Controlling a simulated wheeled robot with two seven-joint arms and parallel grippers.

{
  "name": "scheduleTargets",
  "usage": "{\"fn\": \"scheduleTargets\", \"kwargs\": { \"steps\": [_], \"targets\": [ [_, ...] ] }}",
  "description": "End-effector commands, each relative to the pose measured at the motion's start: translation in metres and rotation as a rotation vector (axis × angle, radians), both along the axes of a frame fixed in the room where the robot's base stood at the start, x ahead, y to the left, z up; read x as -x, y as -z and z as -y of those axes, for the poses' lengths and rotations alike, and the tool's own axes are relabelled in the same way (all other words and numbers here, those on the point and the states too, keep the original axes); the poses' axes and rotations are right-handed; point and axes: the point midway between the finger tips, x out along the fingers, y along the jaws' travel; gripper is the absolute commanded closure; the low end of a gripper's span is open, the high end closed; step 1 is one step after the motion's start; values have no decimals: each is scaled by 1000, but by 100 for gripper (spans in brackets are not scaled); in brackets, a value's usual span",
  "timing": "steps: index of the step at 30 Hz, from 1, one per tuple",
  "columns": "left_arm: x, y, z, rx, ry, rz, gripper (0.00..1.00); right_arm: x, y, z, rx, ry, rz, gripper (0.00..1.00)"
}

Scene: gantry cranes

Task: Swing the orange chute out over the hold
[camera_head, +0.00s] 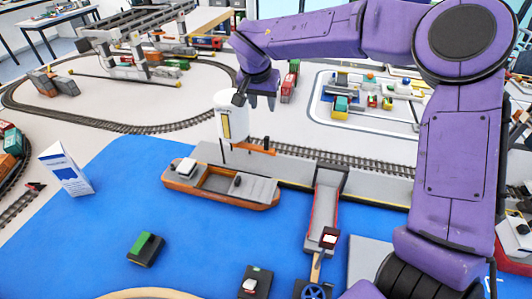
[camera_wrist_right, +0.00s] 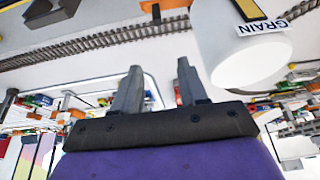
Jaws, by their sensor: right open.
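The orange chute (camera_head: 254,147) sticks out to the right from the foot of the white silo (camera_head: 232,118), roughly along the quay edge. The cargo ship (camera_head: 182,185) floats in front of the quay, its open hold (camera_head: 216,180) nearer to me than the chute. My right gripper (camera_head: 262,102) is above and behind the chute, beside the silo, pointing down, and apart from the chute. In the right wrist view its two fingers (camera_wrist_right: 158,80) are spread with nothing between them. My left gripper is not in view.
A railway track (camera_head: 330,160) runs along the quay behind the ship. A red-sided grey conveyor (camera_head: 322,215) stands to the right of the ship. A white and blue box (camera_head: 66,170) stands at left. A green-topped block (camera_head: 146,249) sits on open blue water in front.

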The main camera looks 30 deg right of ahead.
Motion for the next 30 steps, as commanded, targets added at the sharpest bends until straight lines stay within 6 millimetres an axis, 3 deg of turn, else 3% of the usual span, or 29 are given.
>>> {"fn": "scheduleTargets", "kwargs": {
  "steps": [1, 6, 11, 24, 30],
  "targets": [
    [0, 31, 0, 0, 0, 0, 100, 0, 31, 0, 0, 0, 0, 57],
    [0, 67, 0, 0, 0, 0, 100, 0, 66, 0, 0, 0, 1, 57],
    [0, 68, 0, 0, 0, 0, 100, -2, 75, 3, 1, 0, -1, 57],
    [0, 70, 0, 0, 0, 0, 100, -23, 154, 28, 1, 2, -1, 57],
    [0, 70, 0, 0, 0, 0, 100, -26, 163, 31, -1, 1, 1, 57]
  ]
}}
